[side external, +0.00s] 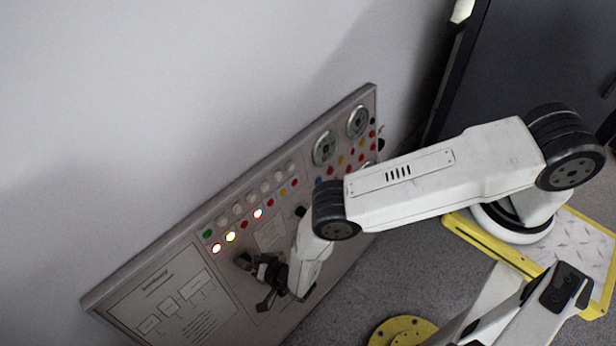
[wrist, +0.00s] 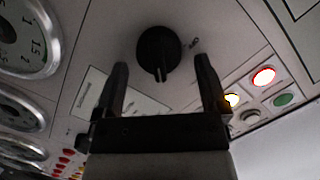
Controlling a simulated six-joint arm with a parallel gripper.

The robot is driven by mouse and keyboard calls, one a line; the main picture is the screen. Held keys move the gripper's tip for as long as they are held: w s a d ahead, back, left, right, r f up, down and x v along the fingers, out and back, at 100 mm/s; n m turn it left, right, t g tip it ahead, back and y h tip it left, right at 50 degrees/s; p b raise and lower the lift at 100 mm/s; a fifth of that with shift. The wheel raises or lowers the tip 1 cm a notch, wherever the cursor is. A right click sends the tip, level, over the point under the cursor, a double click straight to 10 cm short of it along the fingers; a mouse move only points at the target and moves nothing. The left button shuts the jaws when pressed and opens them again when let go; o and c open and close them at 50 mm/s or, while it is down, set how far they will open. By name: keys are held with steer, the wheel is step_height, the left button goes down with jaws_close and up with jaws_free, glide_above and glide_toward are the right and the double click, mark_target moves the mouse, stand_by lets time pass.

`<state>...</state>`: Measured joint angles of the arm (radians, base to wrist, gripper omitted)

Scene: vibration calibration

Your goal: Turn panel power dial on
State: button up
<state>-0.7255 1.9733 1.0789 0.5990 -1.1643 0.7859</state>
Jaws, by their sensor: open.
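A round black dial (wrist: 158,50) with a raised grip bar sits on the grey panel (wrist: 65,92), and its bar points down in the wrist view. My gripper (wrist: 160,66) is open, with one finger on each side of the dial. I cannot tell whether either finger touches it. In the side view my gripper (side external: 262,282) is close to the panel face (side external: 125,290), and the dial (side external: 242,260) shows partly beside its fingers.
Lit lamps (side external: 231,237) and a green button (side external: 207,234) are near the dial. Round gauges (side external: 325,148) and rows of coloured buttons fill the panel's upper right. A yellow disc (side external: 403,332) is on the floor. The wall above the panel is bare.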

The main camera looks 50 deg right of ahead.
steer(key=shift+s, duration=0.1)
steer(key=v, duration=0.7)
steer(key=shift+s, duration=0.25)
steer(key=shift+d+r, duration=0.1)
steer(key=shift+w, duration=0.1)
